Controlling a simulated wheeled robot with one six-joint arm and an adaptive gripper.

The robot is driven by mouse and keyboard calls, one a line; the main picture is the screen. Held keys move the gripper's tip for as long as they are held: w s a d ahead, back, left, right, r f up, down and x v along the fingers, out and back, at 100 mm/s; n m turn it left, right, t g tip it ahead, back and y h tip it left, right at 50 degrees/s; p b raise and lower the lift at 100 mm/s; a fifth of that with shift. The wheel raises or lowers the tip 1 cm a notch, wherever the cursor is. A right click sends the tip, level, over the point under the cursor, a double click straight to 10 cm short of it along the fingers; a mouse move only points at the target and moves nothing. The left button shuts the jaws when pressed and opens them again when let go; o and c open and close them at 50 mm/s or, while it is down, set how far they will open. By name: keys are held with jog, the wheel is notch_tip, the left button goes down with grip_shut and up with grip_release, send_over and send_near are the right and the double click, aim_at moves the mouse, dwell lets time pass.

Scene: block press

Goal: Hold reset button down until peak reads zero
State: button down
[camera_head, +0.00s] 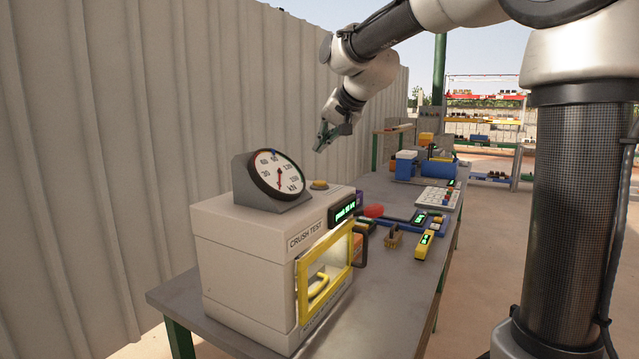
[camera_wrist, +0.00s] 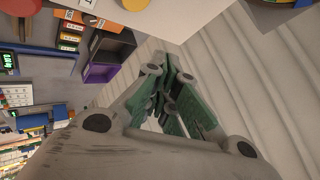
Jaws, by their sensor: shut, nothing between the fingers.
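The white crush test machine (camera_head: 250,255) stands on the near end of the bench. A round orange-yellow button (camera_head: 319,184) sits on its top, right of the dial gauge (camera_head: 279,174). The dial's red needle is low on its face. A small green-lit peak display (camera_head: 343,209) is on the machine's upper front; its digits are too small to read surely. My gripper (camera_head: 318,149) is shut and empty, in the air above and behind the button, apart from it. In the wrist view the closed green fingers (camera_wrist: 170,65) show, with an orange disc (camera_wrist: 134,4), likely the button, at the top edge.
The machine's yellow-framed door (camera_head: 325,272) faces the bench front. A red object (camera_head: 374,211), a yellow meter (camera_head: 424,245) and a white keypad (camera_head: 437,197) lie farther along the bench (camera_head: 385,290). A ribbed wall (camera_head: 120,130) runs close behind. The air around my gripper is clear.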

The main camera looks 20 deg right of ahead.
jog(key=shift+f, duration=3.05)
jog(key=shift+f, duration=0.15)
jog(key=shift+f, duration=0.25)
jog(key=shift+f, duration=0.5)
dwell(1.5)
jog(key=shift+r, duration=0.95)
jog(key=shift+r, duration=2.5)
